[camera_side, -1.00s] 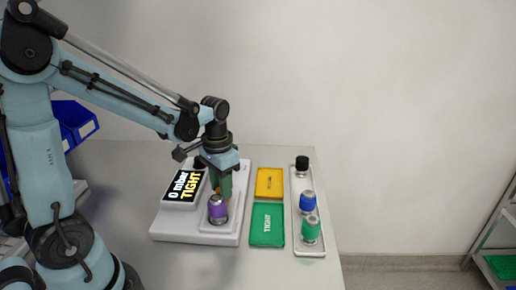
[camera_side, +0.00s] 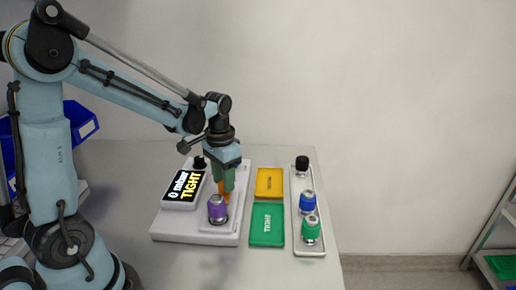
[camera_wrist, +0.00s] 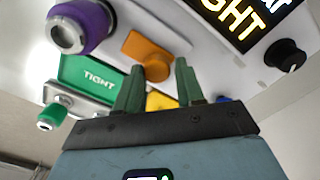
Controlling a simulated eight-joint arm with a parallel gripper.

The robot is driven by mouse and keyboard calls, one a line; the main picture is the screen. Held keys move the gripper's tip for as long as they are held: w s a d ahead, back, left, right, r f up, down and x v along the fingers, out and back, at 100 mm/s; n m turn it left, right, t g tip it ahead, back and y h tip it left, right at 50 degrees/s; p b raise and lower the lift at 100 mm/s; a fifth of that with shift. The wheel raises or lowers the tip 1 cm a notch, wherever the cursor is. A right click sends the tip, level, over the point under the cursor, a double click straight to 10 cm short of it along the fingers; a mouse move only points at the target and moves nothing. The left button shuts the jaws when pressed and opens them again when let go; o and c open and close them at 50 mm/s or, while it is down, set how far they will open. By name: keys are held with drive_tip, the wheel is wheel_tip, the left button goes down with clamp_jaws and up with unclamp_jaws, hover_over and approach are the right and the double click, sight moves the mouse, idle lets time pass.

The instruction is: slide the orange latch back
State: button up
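The orange latch (camera_side: 223,194) is on the pale test fixture (camera_side: 170,227), just behind a purple-collared washer part (camera_side: 217,209). In the wrist view the latch (camera_wrist: 150,52) is a flat bar with a rounded end, beside the purple part (camera_wrist: 80,25). My gripper (camera_side: 224,186) points down over the latch. In the wrist view its two green fingers (camera_wrist: 158,75) are spread apart, with the latch's rounded end showing between and beyond their tips. I cannot tell whether either finger touches the latch. The fixture's display (camera_side: 185,187) reads "0 mbar TIGHT".
A black knob (camera_side: 199,162) stands behind the display. To the right lie a yellow tray (camera_side: 270,182) and a green tray marked TIGHT (camera_side: 267,225). A white rack (camera_side: 309,251) holds black, blue and green parts. Bare table lies in front of the fixture.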

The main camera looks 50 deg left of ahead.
drive_tip(key=o, duration=0.4)
drive_tip(key=shift+c, duration=0.2)
wheel_tip(320, 180, up, 12)
idle(0.5)
drive_tip(key=s+d+f+t, duration=0.4)
drive_tip(key=s+d+t, duration=0.1)
drive_tip(key=d+t, duration=0.2)
drive_tip(key=shift+s+d+f, duration=0.25)
drive_tip(key=shift+s+d, duration=0.1)
drive_tip(key=shift+d, duration=0.55)
